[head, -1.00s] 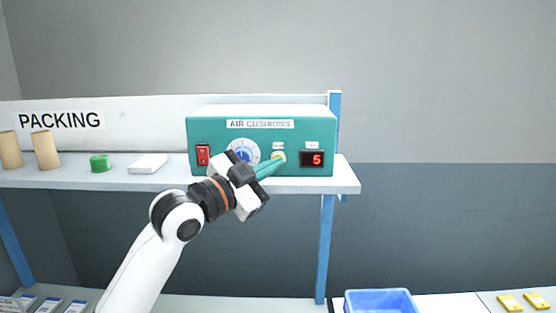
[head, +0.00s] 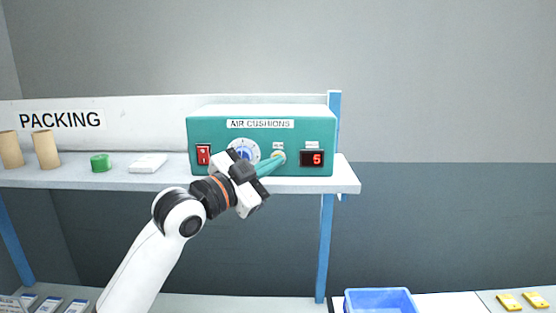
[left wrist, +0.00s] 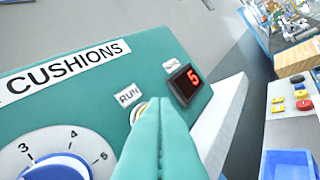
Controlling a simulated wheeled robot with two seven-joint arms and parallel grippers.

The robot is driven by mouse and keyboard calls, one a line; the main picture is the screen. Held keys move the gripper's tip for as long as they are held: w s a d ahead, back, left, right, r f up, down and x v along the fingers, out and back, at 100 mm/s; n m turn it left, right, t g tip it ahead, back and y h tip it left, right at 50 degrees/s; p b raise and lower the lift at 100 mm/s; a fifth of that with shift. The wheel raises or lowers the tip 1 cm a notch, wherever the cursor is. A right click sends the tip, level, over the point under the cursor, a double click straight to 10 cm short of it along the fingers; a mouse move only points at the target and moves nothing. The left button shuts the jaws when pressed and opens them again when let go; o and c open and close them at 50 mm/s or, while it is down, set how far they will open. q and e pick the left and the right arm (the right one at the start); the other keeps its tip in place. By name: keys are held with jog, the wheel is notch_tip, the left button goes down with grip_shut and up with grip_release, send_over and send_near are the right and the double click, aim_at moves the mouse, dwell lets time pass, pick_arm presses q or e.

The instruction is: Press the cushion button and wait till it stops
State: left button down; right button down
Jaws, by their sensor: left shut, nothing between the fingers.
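The teal air cushions machine (head: 310,133) stands on the shelf, with a red rocker switch (head: 203,154), a blue dial (head: 243,150) and a display (head: 313,158) that reads 5. The display also reads 5 in the left wrist view (left wrist: 187,83). My left gripper (head: 279,158) is shut and empty, its teal fingertips at the RUN button, mostly covering it. My right gripper is not in view.
The white shelf (head: 120,178) also holds two cardboard tubes (head: 46,150), a green round item (head: 100,163) and a white flat stack (head: 148,163). A blue bin (head: 380,302) and yellow items (head: 509,302) sit lower right. Space right of the shelf is open.

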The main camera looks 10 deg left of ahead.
pick_arm(q)
jog(key=shift+s+d, duration=0.15)
jog(key=shift+s, duration=0.6)
jog(key=s, duration=0.2)
jog(key=s+d+p, duration=0.1)
jog(key=s, duration=0.1)
jog(key=shift+s, duration=0.4)
dwell(0.6)
